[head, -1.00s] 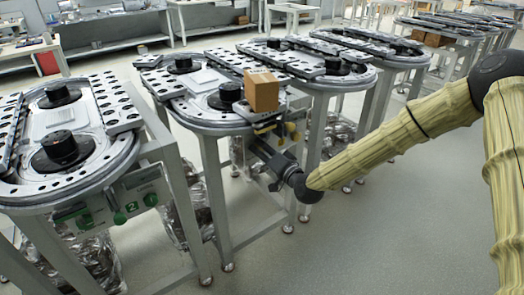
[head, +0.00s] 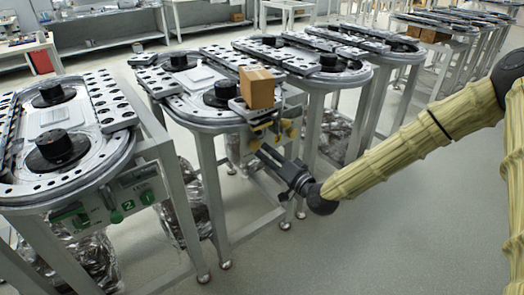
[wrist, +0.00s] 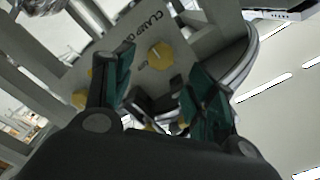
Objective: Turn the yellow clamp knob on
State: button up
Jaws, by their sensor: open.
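In the wrist view, a round yellow knob (wrist: 160,55) sits on a grey panel (wrist: 199,43) beside lettering that reads "CLAMP O", the rest unclear. A second yellow knob (wrist: 80,99) shows behind my left finger. More yellow shows low between the fingers, too covered to tell. My gripper (wrist: 160,72) is open, its two dark green pads apart on either side of the lettered knob, which is beyond the tips. In the head view, my gripper (head: 265,158) is below and apart from several yellow knobs (head: 289,131) under the ring track's front edge.
A brown box (head: 257,88) stands on the front of the ring track (head: 180,101) above the knobs. Table legs (head: 213,205) stand left of my gripper. A neighbouring track (head: 95,175) with green knobs is at left. The floor (head: 330,250) in front is clear.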

jog(key=v, duration=0.5)
jog(key=shift+s+d, duration=0.15)
jog(key=shift+s, duration=0.1)
jog(key=s+d+f+n+g+h, duration=0.1)
jog(key=s+d+f+g+h, duration=0.2)
jog(key=s+f, duration=0.85)
jog(key=s+f+g+h, duration=0.2)
jog(key=s+f+g, duration=0.45)
jog(key=f, duration=0.85)
jog(key=s+d+f+n+g+h, duration=0.1)
jog(key=s+d+f, duration=0.2)
jog(key=s, duration=0.3)
jog(key=s+d+f+g+h, duration=0.1)
jog(key=s+d+f+h, duration=0.1)
jog(key=s+f, duration=0.3)
jog(key=s+d+f+g+h, duration=0.1)
jog(key=s+d+g, duration=0.1)
jog(key=s+d, duration=0.35)
jog(key=s+d+f+g+h, duration=0.1)
jog(key=s+d+h, duration=0.1)
jog(key=s, duration=0.6)
notch_tip(320, 180, up, 16)
jog(key=p, duration=1.5)
jog(key=shift+w+f+n, duration=0.2)
jog(key=shift+n, duration=0.2)
jog(key=shift+d, duration=0.1)
